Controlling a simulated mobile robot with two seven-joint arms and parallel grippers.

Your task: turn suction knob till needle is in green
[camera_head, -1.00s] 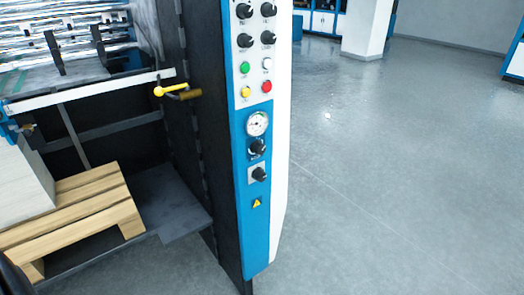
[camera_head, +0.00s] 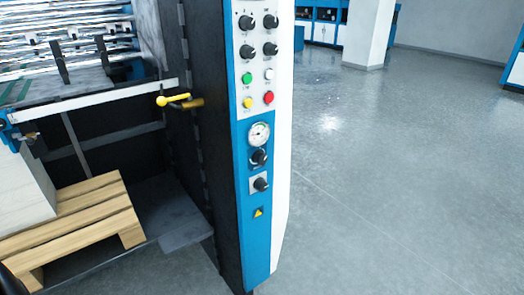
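A round white gauge (camera_head: 259,134) is set in the blue and white control panel (camera_head: 257,235) of the machine. A black knob (camera_head: 259,158) sits just under the gauge. A second black knob (camera_head: 261,184) sits lower, on a pale square plate. The knob labels are too small to read, so I cannot tell for sure which is the suction knob. The gauge needle and any green zone are too small to make out clearly. Neither of my grippers shows in the head view.
Above the gauge are several black knobs and green (camera_head: 247,79), white, yellow and red (camera_head: 268,97) buttons. A yellow-handled lever (camera_head: 174,100) sticks out left of the panel. A wooden pallet (camera_head: 90,212) with a pale stack stands at left. The grey floor (camera_head: 400,180) at right is clear.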

